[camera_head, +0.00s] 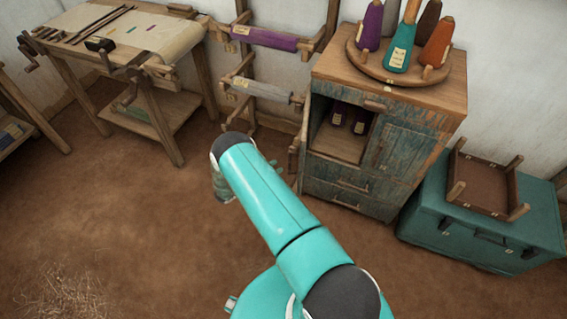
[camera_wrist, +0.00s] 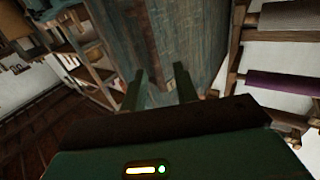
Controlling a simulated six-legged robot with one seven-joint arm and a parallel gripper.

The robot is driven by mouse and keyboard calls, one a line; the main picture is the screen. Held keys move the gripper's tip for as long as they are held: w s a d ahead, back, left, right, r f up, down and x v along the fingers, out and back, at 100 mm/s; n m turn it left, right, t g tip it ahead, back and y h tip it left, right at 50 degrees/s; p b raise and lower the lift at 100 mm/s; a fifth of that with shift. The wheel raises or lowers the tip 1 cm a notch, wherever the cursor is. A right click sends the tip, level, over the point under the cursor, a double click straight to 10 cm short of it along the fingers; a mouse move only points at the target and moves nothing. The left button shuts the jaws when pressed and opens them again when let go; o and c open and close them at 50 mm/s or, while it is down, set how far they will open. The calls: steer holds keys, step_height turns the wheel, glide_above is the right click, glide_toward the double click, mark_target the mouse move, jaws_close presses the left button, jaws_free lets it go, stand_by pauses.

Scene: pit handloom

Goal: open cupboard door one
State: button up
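The cupboard (camera_head: 402,95) is a worn blue-painted wooden cabinet with a brown top. Its left compartment stands open, with purple cones (camera_head: 360,122) inside. A door (camera_head: 304,132) stands swung out at the left side, seen nearly edge-on. The right door (camera_head: 396,150) is shut. In the wrist view, my gripper (camera_wrist: 160,88) is open, its two fingers apart with nothing visible between them. A weathered blue-grey panel (camera_wrist: 170,38) is just beyond the fingertips; I cannot tell whether they touch it. In the head view, my arm hides most of the gripper.
A round wooden stand (camera_head: 376,68) with several thread cones sits on the cupboard. A teal chest (camera_head: 440,215) with an upturned stool (camera_head: 487,182) stands at the right. A wooden worktable (camera_head: 150,45) is at the back left.

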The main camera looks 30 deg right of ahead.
steer(key=a, duration=0.7)
steer(key=shift+a, duration=0.15)
